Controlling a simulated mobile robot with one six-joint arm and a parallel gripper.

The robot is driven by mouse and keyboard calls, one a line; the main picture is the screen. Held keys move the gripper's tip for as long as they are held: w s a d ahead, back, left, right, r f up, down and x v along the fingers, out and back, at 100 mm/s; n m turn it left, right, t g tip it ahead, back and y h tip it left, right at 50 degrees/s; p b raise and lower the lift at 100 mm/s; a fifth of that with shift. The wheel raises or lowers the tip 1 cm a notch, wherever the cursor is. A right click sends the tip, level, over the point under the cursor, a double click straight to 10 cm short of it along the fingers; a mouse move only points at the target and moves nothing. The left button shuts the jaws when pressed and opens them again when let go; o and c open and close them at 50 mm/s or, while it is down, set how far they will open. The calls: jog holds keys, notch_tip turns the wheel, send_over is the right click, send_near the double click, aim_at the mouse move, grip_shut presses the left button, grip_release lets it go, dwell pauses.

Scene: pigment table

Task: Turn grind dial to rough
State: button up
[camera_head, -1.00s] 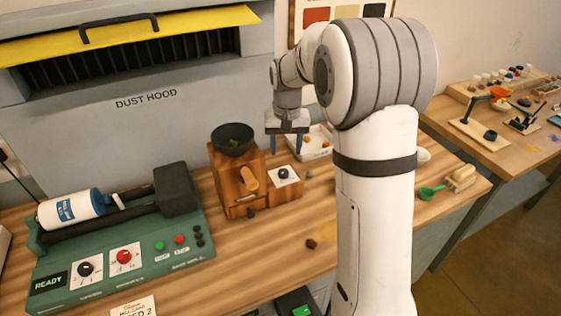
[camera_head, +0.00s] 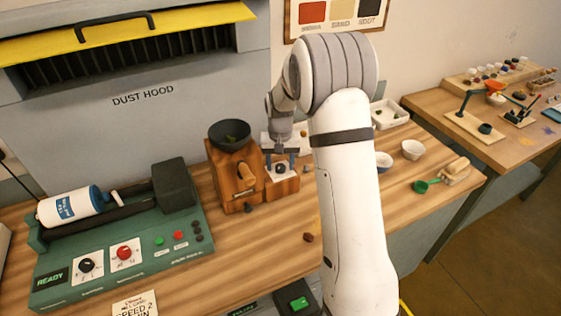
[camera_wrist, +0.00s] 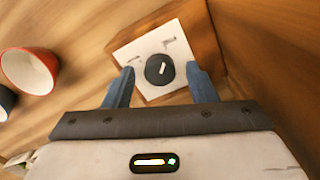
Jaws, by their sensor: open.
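The grind dial (camera_head: 280,169) is a small black knob on a white plate, set on a low wooden block beside the wooden grinder (camera_head: 234,184). In the wrist view the dial (camera_wrist: 159,69) carries a white pointer mark; the markings on its plate (camera_wrist: 139,54) are too blurred to read. My gripper (camera_head: 280,161) is at the dial. In the wrist view its two blue fingers (camera_wrist: 160,78) are apart, one to each side of the knob, and I see gaps between them and it. The gripper holds nothing.
The green roller machine (camera_head: 115,245) is farther left. A dark lump (camera_head: 308,237) is in front.

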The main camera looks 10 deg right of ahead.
jog(key=c, duration=1)
jog(key=shift+o, duration=0.2)
jog(key=shift+n+b, duration=0.3)
jog(key=shift+n, duration=0.1)
jog(key=n+b, duration=0.1)
jog(key=n, duration=0.2)
jog(key=shift+f, duration=0.1)
jog(key=n+b, duration=0.2)
jog(key=n, duration=0.3)
jog(key=n+b, duration=0.1)
jog(key=n, duration=0.4)
jog(key=shift+b, duration=0.3)
jog(key=shift+n+b, duration=0.35)
jog(key=shift+n, duration=1.65)
